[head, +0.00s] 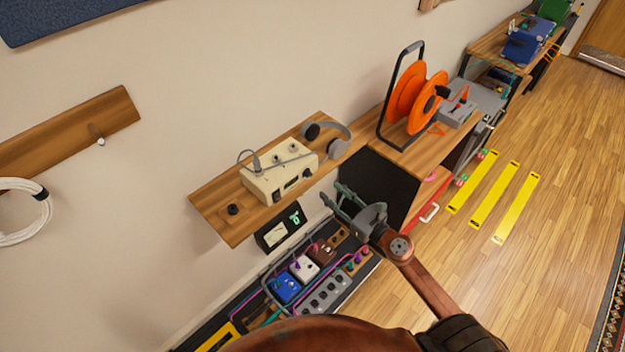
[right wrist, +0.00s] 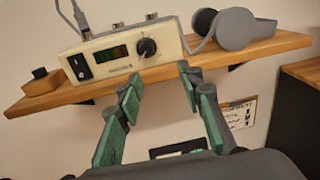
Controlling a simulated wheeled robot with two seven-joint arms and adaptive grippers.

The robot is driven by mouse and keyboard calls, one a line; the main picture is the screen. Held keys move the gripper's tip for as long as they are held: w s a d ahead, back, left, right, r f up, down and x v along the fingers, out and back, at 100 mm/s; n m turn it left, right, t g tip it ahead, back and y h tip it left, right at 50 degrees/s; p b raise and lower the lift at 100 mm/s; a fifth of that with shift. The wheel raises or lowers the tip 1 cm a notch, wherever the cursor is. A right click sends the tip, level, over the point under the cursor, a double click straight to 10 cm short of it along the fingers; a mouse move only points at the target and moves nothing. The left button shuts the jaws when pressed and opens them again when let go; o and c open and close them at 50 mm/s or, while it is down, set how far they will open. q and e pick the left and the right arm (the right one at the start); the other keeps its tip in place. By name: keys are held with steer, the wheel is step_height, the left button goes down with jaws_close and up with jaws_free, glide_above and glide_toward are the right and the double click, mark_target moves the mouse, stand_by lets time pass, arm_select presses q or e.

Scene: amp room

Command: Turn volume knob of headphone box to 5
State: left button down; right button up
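The cream headphone box (head: 279,181) sits on a wooden wall shelf. In the right wrist view the box (right wrist: 110,70) shows its front, with a black switch at left, a small lit display (right wrist: 112,53) and a round black volume knob (right wrist: 146,47) at right. The knob's exact setting is too small to read. My right gripper (head: 341,196) is in front of and below the shelf, right of the box. In the right wrist view the gripper (right wrist: 157,80) has its green fingers apart with nothing between them, below the knob and not touching it. My left gripper is not in view.
Headphones (head: 326,138) lie at the box's right, with a cable to it. The wooden shelf (head: 215,205) holds a small black knob-like item (head: 233,209). Below is a pedalboard (head: 322,296) with several pedals. An orange cable reel (head: 407,97) stands at right.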

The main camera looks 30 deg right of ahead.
mark_target(310, 175)
steer(key=w+a, duration=0.1)
steer(key=w, duration=0.1)
steer(key=w+a+r+n+p, duration=0.1)
steer(key=w, duration=0.1)
steer(key=w+a+r+n+p, duration=0.1)
steer(key=shift+w+a+r+y, duration=0.2)
steer(key=shift+w+a+y, duration=0.1)
steer(key=shift+w, duration=0.1)
steer(key=shift+w+a+f, duration=0.1)
steer(key=shift+w, duration=0.5)
steer(key=shift+c, duration=0.4)
jaws_close()
